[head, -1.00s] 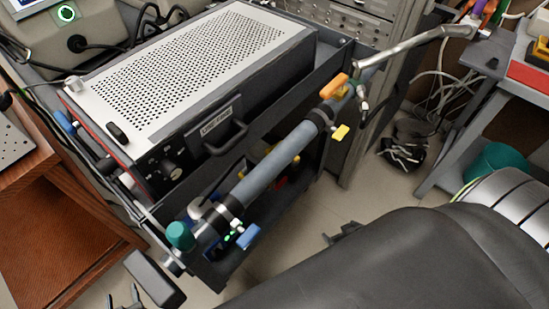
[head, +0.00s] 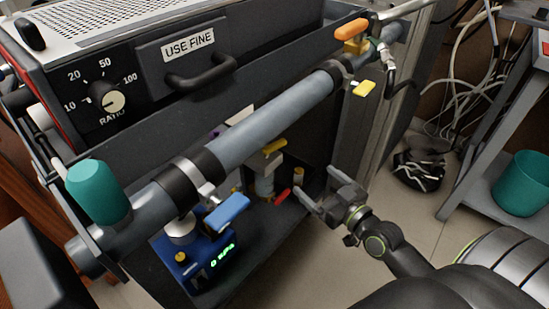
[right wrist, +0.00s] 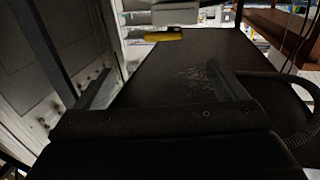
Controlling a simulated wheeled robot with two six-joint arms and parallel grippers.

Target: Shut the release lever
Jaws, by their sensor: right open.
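Several coloured levers show, and none carries a readable release label. An orange lever (head: 351,29) and a yellow tab (head: 364,88) sit at the grey pipe's far end. A blue lever (head: 226,212) sticks out near its front end. Below the pipe are a yellow lever (head: 274,147) and a small red lever (head: 282,196). My right gripper (head: 314,180) is open and empty, its fingers pointing toward these lower levers, apart from the yellow one. In the right wrist view, a yellow piece (right wrist: 164,36) lies ahead between the open fingers. My left gripper does not show.
The grey pipe (head: 262,125) runs along the cart's front, with a teal knob (head: 97,191) at its near end. A blue gauge box (head: 195,262) sits on the lower shelf. A teal bin (head: 522,183) stands at right. Floor between is mostly clear.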

